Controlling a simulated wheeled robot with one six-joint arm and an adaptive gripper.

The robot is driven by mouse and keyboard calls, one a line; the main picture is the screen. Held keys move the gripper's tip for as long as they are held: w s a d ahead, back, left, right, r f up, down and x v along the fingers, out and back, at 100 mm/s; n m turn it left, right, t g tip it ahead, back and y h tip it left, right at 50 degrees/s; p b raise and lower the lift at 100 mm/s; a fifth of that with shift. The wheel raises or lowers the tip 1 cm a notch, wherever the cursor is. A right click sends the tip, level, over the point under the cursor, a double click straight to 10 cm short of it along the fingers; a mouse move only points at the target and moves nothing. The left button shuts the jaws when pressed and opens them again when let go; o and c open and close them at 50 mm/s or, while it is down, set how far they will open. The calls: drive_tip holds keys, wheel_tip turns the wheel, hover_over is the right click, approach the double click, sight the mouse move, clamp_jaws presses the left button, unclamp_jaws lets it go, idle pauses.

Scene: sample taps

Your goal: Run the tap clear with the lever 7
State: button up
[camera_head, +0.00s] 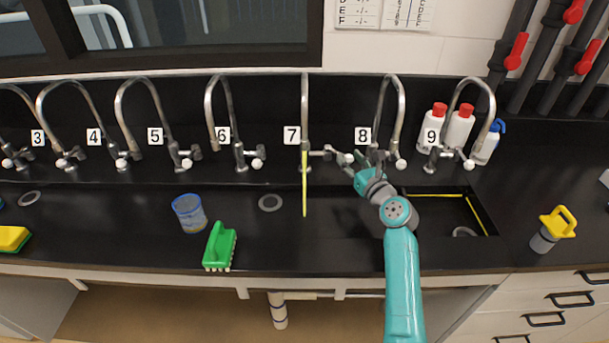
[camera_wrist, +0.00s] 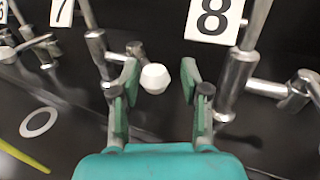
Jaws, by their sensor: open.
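Tap 7 (camera_head: 304,110) stands behind the sink, right of its number 7 label (camera_head: 291,135). Its short lever points right and ends in a white knob (camera_wrist: 154,78). A straight yellow streak (camera_head: 304,185) runs down in line with the spout; it looks like yellow water. My gripper (camera_head: 350,160) is between taps 7 and 8. In the wrist view my gripper (camera_wrist: 160,88) is open, with the white knob between its fingertips, nearer the left finger. I cannot tell whether a finger touches it.
Tap 8 (camera_head: 389,110) stands close to the right of my gripper. White bottles with red caps (camera_head: 459,127) stand behind tap 9.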

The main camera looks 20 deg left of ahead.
drive_tip(key=shift+s+a, duration=0.15)
drive_tip(key=shift+a, duration=0.05)
drive_tip(key=v, duration=0.7)
idle(0.6)
